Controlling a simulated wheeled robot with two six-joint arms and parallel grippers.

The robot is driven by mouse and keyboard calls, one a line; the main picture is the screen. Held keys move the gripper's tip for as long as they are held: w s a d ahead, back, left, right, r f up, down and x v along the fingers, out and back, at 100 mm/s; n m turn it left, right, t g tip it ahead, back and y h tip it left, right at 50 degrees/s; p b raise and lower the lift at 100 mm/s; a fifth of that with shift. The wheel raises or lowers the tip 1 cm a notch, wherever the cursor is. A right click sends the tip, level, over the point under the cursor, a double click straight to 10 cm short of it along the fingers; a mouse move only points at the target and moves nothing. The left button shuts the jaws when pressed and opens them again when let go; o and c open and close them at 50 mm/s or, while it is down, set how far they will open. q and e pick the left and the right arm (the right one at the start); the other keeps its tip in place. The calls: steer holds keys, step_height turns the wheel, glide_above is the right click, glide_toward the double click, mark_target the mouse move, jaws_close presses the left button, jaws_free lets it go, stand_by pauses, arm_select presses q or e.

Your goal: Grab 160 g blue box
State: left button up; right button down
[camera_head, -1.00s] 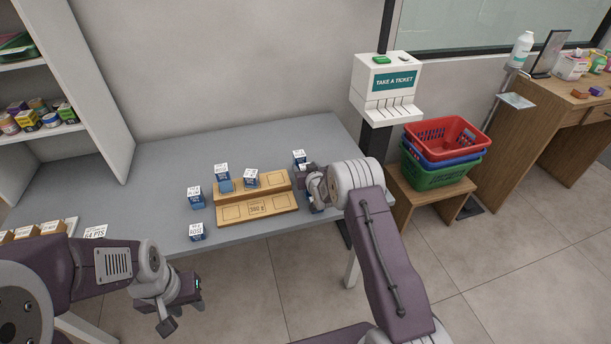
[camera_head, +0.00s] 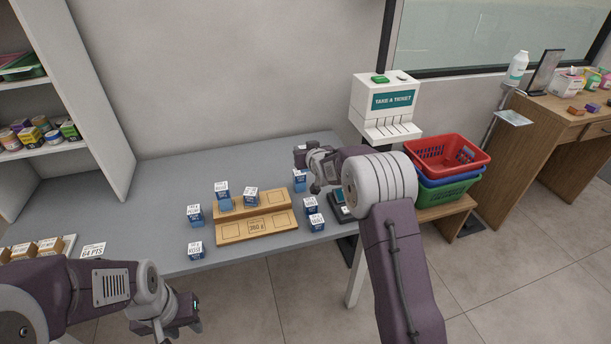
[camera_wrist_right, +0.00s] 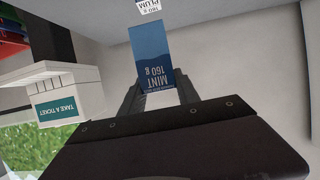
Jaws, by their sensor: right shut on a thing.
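My right gripper (camera_wrist_right: 158,98) is shut on a blue box (camera_wrist_right: 153,52) labelled "MINT 160 g", which appears upside down between the fingers in the right wrist view. In the head view the right gripper (camera_head: 308,165) is raised over the right end of the grey table, and the held box cannot be made out clearly there. My left gripper (camera_head: 182,318) is open and empty, in front of the table's front edge.
Several blue boxes with white tops stand on the table (camera_head: 150,235): some left of the wooden tray (camera_head: 285,226), one (camera_head: 299,181) near the gripper, two (camera_head: 316,223) at right. A dark device (camera_head: 341,208) sits beside them. Baskets (camera_head: 445,155) stand further right.

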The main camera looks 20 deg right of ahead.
step_height(320, 180, up, 7)
steer(key=shift+f+p, duration=0.1)
steer(key=shift+p, duration=0.25)
step_height(320, 180, up, 6)
steer(key=p, duration=0.3)
steer(key=shift+f, duration=0.2)
steer(key=shift+w, duration=0.1)
